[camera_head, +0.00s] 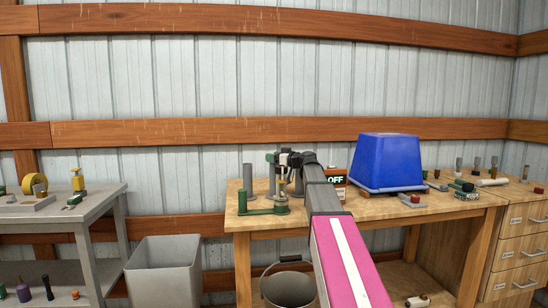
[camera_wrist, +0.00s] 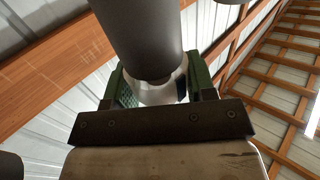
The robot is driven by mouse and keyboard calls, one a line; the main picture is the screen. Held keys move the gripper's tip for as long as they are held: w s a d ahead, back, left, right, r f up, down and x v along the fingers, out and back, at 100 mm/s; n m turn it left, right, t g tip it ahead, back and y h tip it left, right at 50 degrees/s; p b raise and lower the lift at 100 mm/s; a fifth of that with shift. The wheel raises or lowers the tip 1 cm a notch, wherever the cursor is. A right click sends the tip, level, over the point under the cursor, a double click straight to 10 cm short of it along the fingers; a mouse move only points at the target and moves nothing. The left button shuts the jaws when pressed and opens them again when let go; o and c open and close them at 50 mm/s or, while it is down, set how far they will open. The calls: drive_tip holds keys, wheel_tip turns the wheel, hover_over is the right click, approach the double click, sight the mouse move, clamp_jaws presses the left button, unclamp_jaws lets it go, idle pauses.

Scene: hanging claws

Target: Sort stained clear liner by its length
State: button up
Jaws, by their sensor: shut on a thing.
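My gripper (camera_head: 283,164) is above the left part of the wooden workbench (camera_head: 380,208), beside a green stand (camera_head: 264,209). In the wrist view, the green fingers of my gripper (camera_wrist: 158,88) are closed around a pale, whitish piece (camera_wrist: 158,94), which seems to be the liner. A large dark grey cylinder (camera_wrist: 135,40) stands in front of it and hides part of it. I cannot tell whether the two touch. Stains and the liner's full length cannot be made out. In the head view the held piece is small and mostly hidden.
A grey post (camera_head: 247,178), an OFF display box (camera_head: 336,181) and a blue tub (camera_head: 387,161) stand on the bench. Small tools lie at its right, near a drawer cabinet (camera_head: 522,238). A grey bin (camera_head: 164,268) and bucket (camera_head: 289,288) are below; a grey cart (camera_head: 75,214) is left.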

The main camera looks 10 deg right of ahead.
drive_tip(key=o, duration=1.1)
